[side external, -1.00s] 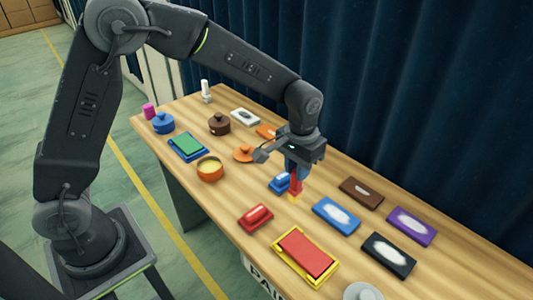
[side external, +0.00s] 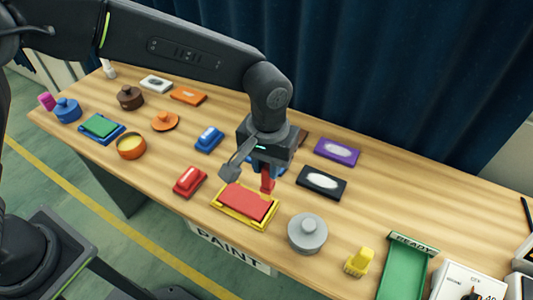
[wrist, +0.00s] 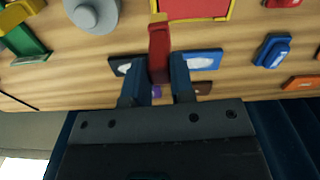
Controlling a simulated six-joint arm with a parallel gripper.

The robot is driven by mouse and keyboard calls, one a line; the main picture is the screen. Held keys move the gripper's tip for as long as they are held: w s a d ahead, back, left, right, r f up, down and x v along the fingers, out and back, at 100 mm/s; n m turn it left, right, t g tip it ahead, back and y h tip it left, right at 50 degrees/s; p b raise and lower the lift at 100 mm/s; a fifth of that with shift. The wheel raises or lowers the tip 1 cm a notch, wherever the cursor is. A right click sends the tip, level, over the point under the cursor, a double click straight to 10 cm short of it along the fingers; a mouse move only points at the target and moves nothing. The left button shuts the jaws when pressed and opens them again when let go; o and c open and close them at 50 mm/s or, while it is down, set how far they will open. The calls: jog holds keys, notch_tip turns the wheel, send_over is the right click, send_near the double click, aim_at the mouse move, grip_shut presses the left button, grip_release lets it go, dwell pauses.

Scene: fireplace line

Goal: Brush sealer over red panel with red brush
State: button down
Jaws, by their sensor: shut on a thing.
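The red panel (side external: 247,202) lies flat in a yellow tray (side external: 229,217) near the front edge of the table. The panel also shows at the top of the wrist view (wrist: 195,8). My gripper (side external: 266,168) is shut on the red brush (side external: 267,181), which points down at the panel's far right corner. In the wrist view the red brush (wrist: 159,48) stands between the two fingers and its end reaches toward the yellow frame. I cannot tell whether the bristles touch the panel. An orange pot (side external: 131,152) stands open with pale yellow contents, its orange lid (side external: 165,121) beside it.
A red block (side external: 190,181) is left of the panel, a grey lidded pot (side external: 307,234) to its right. Black (side external: 321,184) and purple (side external: 337,151) trays lie behind. A yellow block (side external: 359,262) and a green tray (side external: 402,271) marked READY are further right. A dark curtain hangs behind.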

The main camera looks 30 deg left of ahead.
aim_at(265, 188)
notch_tip(265, 188, down, 5)
jog(key=shift+a, duration=5.7)
jog(key=shift+d+f, duration=0.2)
jog(key=shift+d, duration=5.3)
jog(key=shift+s+d, duration=0.1)
jog(key=shift+d, duration=0.15)
jog(key=shift+s, duration=0.45)
jog(key=shift+a, duration=5.9)
jog(key=shift+s+d, duration=0.15)
jog(key=shift+d, duration=5.7)
jog(key=shift+r, duration=4.1)
